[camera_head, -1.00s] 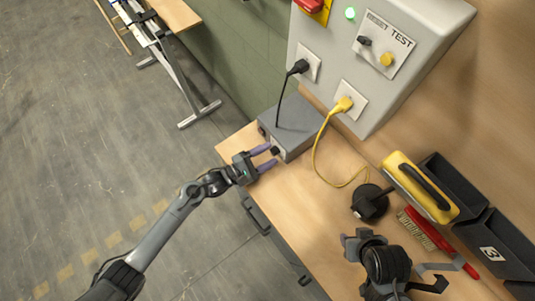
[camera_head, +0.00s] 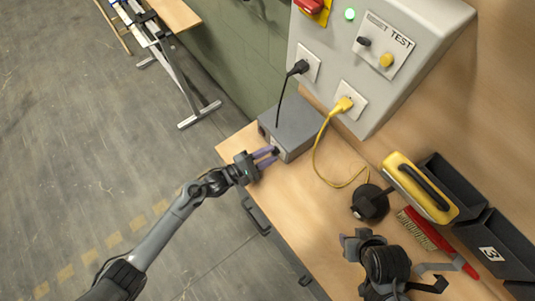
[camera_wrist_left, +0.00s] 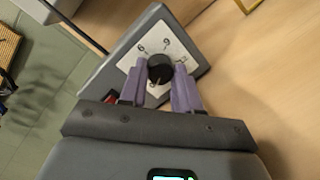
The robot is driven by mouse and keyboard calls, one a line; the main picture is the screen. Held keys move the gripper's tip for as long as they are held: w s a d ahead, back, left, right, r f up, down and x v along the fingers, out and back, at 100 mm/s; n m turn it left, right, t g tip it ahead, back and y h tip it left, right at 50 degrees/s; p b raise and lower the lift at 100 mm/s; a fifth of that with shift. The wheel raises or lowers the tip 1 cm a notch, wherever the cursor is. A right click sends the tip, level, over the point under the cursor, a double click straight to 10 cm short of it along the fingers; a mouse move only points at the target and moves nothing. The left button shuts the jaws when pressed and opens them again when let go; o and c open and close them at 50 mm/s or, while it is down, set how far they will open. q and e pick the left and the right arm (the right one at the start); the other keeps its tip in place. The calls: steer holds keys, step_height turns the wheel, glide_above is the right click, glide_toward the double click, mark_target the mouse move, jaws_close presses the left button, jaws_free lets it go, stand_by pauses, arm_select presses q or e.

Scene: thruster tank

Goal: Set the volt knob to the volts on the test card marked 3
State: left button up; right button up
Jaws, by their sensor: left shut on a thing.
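The volt knob (camera_wrist_left: 160,68) is a black round knob on a white dial plate (camera_wrist_left: 140,48) on the end of a grey box, with markings around it too small to read surely. The grey box (camera_head: 297,125) stands on the wooden bench. My left gripper (camera_head: 270,154) is shut on the knob, with a purple finger on either side of it; the fingers also show in the left wrist view (camera_wrist_left: 160,74). I see no readable volts on a test card.
A grey control panel (camera_head: 400,85) stands behind the box, with black and yellow cables (camera_head: 316,150) plugged in.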

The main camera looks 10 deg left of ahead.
arm_select(q)
steer(key=m+p, duration=0.1)
steer(key=m, duration=0.1)
steer(key=shift+r+m+y+p, duration=0.2)
steer(key=shift+m+y+p, duration=0.1)
steer(key=shift+m+p, duration=0.1)
steer(key=shift+f+m+p, duration=0.1)
steer(key=shift+m+p, duration=0.6)
steer(key=shift+m, duration=1)
steer(key=o, duration=1.1)
steer(key=shift+c, duration=0.2)
steer(key=shift+s, duration=0.1)
steer(key=v, duration=1)
steer(key=shift+s+a, duration=0.25)
